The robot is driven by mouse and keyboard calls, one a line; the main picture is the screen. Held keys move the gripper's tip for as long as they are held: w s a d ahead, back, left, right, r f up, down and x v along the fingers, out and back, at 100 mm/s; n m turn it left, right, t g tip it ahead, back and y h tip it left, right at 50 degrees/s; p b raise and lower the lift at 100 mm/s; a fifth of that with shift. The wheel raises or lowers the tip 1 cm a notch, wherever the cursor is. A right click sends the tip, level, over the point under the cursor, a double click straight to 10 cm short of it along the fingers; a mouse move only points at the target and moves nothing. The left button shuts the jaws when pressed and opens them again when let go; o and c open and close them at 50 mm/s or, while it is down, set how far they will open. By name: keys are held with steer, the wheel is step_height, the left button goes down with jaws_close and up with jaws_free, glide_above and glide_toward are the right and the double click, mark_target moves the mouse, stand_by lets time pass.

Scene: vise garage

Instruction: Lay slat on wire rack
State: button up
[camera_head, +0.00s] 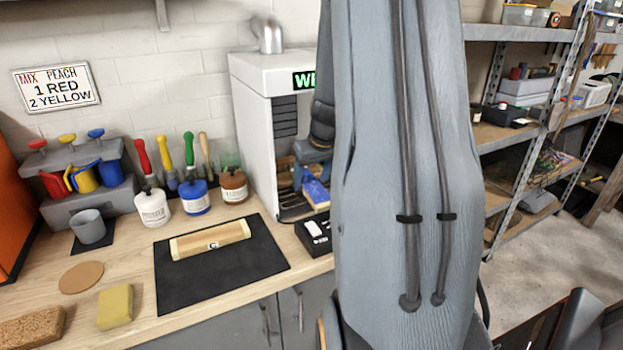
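A blue-topped piece with a pale wooden edge (316,194), likely the slat, is at the opening of the white cabinet (262,140), partly hidden behind my arm. My gripper (309,178) reaches into the cabinet right above this piece. Its fingers are small and partly hidden, so I cannot tell whether they are shut on it or apart from it. Dark wire bars, likely the wire rack (289,212), show low in the cabinet, mostly hidden.
A grey cup (89,226), yellow sponge (115,307) and black box (313,236) are on the bench. Metal shelving (520,140) stands right. My arm blocks the middle of the view.

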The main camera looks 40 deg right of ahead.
steer(key=shift+r, duration=0.1)
steer(key=shift+r, duration=0.2)
steer(key=b+v, duration=0.2)
steer(key=v, duration=0.9)
steer(key=shift+s+r, duration=0.3)
